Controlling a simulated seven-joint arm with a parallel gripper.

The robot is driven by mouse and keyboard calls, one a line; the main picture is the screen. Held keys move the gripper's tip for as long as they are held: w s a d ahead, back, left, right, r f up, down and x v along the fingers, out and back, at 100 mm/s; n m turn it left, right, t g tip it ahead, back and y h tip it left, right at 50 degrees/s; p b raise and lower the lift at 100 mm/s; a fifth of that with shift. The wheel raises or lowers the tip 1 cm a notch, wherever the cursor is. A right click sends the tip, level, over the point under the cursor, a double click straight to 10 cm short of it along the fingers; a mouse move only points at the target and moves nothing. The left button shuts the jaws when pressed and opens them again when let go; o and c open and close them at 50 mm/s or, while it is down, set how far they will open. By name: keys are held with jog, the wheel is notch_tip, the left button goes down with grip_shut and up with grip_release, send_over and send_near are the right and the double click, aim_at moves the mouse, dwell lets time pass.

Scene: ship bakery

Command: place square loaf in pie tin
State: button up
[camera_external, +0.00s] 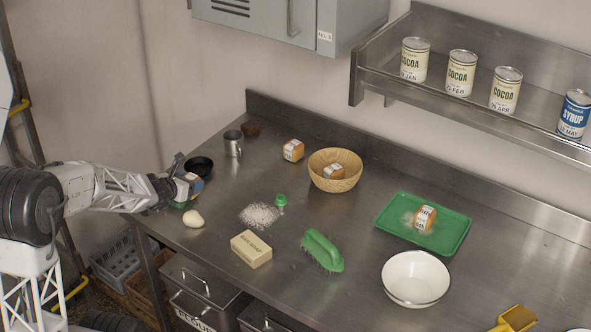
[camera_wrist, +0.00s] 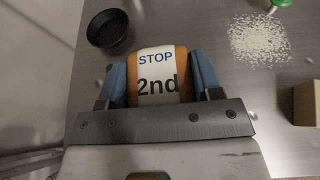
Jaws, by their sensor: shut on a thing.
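My gripper (camera_external: 184,184) is shut on a small orange-brown loaf (camera_wrist: 160,75) with a white label reading "STOP 2nd". Its blue fingers press on the loaf's two sides in the wrist view. The loaf is near the left edge of the steel counter; in the outside view the gripper mostly hides it. A round black tin (camera_external: 199,166), which looks like the pie tin, stands just beyond the gripper. It also shows in the wrist view (camera_wrist: 108,32), up and left of the loaf, apart from it. The visible part of its inside looks empty.
Similar loaves stand on the counter (camera_external: 293,150), in a wicker basket (camera_external: 335,184) and on a green tray (camera_external: 455,239). A metal mug (camera_external: 233,143) is near the tin. A pale lump (camera_external: 193,218), spilled white grains (camera_external: 260,215) and a tan block (camera_external: 251,249) lie nearer.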

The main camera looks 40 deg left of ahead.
jog(key=shift+w+a+f, duration=0.2)
jog(key=shift+w+a, duration=0.1)
jog(key=shift+a, duration=0.75)
jog(key=shift+w+a+f, duration=0.25)
jog(key=shift+w+a, duration=0.1)
jog(key=shift+a, duration=0.75)
jog(key=shift+w+a+f, duration=0.2)
jog(key=shift+w+a, duration=0.1)
jog(key=shift+a, duration=0.75)
jog(key=shift+w, duration=0.1)
send_over(199, 170)
jog(key=shift+w+f, duration=0.1)
jog(key=shift+f, duration=0.6)
jog(key=shift+f, duration=0.1)
jog(key=shift+f, duration=1.7)
jog(key=shift+f, duration=0.45)
jog(key=o, duration=0.9)
jog(key=shift+o, duration=0.2)
jog(key=shift+r, duration=0.15)
